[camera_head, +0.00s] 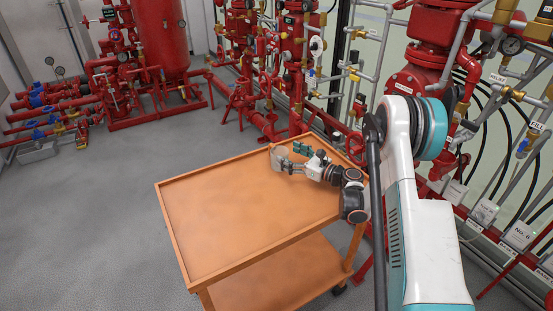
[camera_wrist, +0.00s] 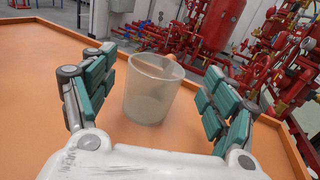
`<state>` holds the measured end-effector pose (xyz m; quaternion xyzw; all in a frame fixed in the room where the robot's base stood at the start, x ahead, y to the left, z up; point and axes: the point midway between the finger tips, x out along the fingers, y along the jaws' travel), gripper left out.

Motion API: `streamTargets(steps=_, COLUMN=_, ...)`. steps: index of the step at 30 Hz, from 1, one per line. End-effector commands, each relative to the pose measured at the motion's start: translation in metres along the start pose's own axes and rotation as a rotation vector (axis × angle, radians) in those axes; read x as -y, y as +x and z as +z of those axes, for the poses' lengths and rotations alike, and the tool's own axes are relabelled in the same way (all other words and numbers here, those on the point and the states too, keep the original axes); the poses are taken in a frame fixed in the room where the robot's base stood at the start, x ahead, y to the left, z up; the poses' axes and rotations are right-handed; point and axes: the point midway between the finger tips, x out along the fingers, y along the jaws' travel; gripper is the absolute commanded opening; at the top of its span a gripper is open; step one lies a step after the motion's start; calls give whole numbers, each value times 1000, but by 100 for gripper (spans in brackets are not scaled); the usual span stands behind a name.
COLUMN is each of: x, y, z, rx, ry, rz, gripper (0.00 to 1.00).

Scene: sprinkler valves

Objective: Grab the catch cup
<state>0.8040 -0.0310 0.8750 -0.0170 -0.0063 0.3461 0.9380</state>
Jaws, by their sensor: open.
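The catch cup (camera_wrist: 151,92) is a pale, translucent cup standing upright on the orange cart top. In the wrist view it sits between the two green-padded fingers of my gripper (camera_wrist: 152,98), with a visible gap to the finger on each side. In the head view the cup (camera_head: 279,157) is small, at the far edge of the cart top, just beyond the fingertips of my gripper (camera_head: 290,156). My gripper is open and reaches in from the right, low over the cart. The cup's underside is hidden.
The orange cart (camera_head: 230,221) has a raised rim and a lower shelf. Its left and middle top are clear. Red valves and pipes (camera_head: 430,75) stand close behind and to the right. A red tank (camera_head: 160,40) stands at the back. Grey floor (camera_head: 90,230) lies free at left.

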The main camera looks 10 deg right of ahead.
Motion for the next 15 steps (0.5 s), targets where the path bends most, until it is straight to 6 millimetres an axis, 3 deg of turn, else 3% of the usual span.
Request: streamTargets(steps=15, x=-3, y=52, z=-4, rx=0, ry=-1, rz=0, gripper=79)
